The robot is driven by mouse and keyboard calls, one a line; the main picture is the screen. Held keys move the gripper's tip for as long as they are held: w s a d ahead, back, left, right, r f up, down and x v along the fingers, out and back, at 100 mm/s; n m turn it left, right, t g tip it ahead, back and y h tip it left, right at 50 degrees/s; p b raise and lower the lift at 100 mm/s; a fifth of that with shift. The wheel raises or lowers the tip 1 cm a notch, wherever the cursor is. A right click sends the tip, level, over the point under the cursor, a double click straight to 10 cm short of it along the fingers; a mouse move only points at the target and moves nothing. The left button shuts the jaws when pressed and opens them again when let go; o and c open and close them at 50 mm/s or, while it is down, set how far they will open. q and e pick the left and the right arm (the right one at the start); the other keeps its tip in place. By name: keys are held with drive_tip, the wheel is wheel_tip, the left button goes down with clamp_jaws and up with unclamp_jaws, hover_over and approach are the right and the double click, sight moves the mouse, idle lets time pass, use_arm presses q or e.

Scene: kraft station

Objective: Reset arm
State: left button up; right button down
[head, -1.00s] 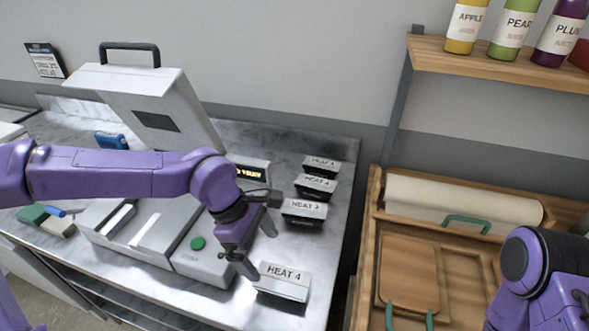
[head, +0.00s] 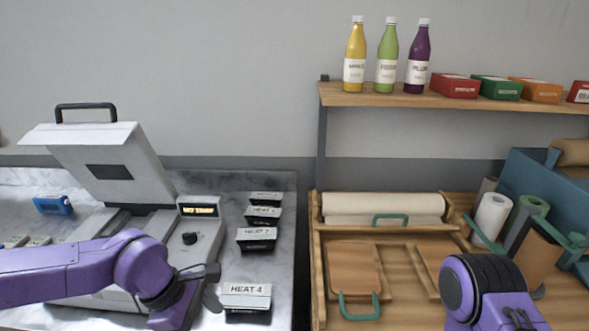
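My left arm comes in from the left. Its gripper (head: 200,312) hangs low over the marble counter, in front of the grey machine and left of the front "HEAT 4" box (head: 245,297). Its fingers are partly cut off by the lower edge, so I cannot tell how far apart they are. My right arm (head: 485,285) shows at the lower right in front of the wooden station; its gripper is out of the picture.
The grey lidded machine (head: 108,165) stands open on the counter (head: 275,190). Several black boxes line its right side. A wooden station (head: 318,260) holds a paper roll (head: 380,208) and boards (head: 355,270). Above it, a shelf (head: 430,103) carries bottles and small boxes.

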use_arm(q)
drive_tip(key=s+a+f+m+t+y, duration=0.1)
drive_tip(key=s+a+f+m+y, duration=0.15)
drive_tip(key=s+a+f, duration=0.4)
drive_tip(key=s+a+f+m+y, duration=0.1)
drive_tip(key=a+f+y, duration=0.25)
drive_tip(key=f, duration=0.55)
drive_tip(key=s+a+f+m+t+y, duration=0.1)
drive_tip(key=s+a+f+m+y, duration=0.2)
drive_tip(key=f, duration=0.5)
drive_tip(key=s+a+f+m+t+h+b, duration=0.1)
drive_tip(key=s+f+m+b, duration=0.3)
drive_tip(key=s+f+b, duration=0.3)
wheel_tip(320, 180, down, 6)
drive_tip(key=shift+s+r, duration=0.15)
drive_tip(key=shift+s, duration=0.35)
drive_tip(key=shift+m, duration=0.25)
